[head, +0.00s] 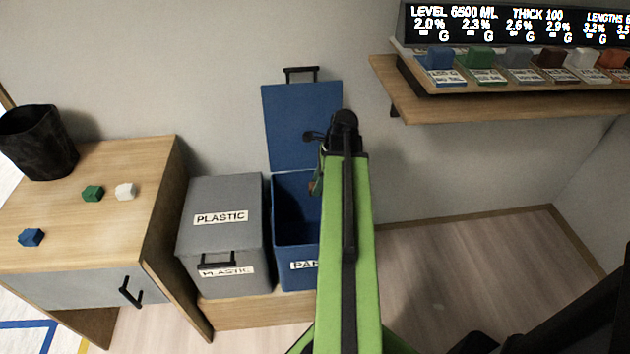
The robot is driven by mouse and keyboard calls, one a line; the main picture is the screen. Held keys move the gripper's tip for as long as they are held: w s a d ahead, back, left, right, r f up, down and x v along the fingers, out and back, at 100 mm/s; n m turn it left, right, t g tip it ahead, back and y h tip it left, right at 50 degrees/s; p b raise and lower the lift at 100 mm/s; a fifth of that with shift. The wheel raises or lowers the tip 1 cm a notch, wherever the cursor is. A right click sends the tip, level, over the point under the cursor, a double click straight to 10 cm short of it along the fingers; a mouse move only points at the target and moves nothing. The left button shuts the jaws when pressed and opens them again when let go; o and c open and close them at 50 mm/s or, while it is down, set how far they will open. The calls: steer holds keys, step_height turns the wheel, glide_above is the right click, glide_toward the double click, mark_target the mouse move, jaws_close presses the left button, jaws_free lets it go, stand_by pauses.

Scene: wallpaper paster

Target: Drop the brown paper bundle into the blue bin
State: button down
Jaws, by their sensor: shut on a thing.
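The blue bin (285,222) stands against the wall, its lid (300,125) raised upright behind the opening. Its front label is partly hidden by my green arm, and only the letters "PA" can be read. My gripper (316,181) is over the right part of the bin's opening, mostly hidden behind the arm. It is shut on the brown paper bundle (312,187), of which only a small brown patch shows at the arm's left edge. I cannot tell how high the bundle is above the bin's rim.
A grey bin (222,230) marked "PLASTIC", lid shut, stands left of the blue bin. Further left, a wooden cabinet (95,235) holds a black basket (38,142) and small blocks. A wall shelf (490,105) with coloured blocks is upper right. Floor on the right is clear.

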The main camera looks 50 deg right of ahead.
steer(key=b+x, duration=0.2)
steer(key=x, duration=0.1)
steer(key=b+x, duration=0.2)
steer(key=shift+s+d+f, duration=0.15)
steer(key=shift+s+d, duration=0.2)
steer(key=shift+s, duration=0.05)
steer(key=c, duration=0.8)
jaws_free()
steer(key=shift+r, duration=0.25)
steer(key=p+v, duration=1.6)
steer(key=v, duration=0.1)
steer(key=shift+s+p, duration=0.1)
steer(key=shift+p, duration=0.25)
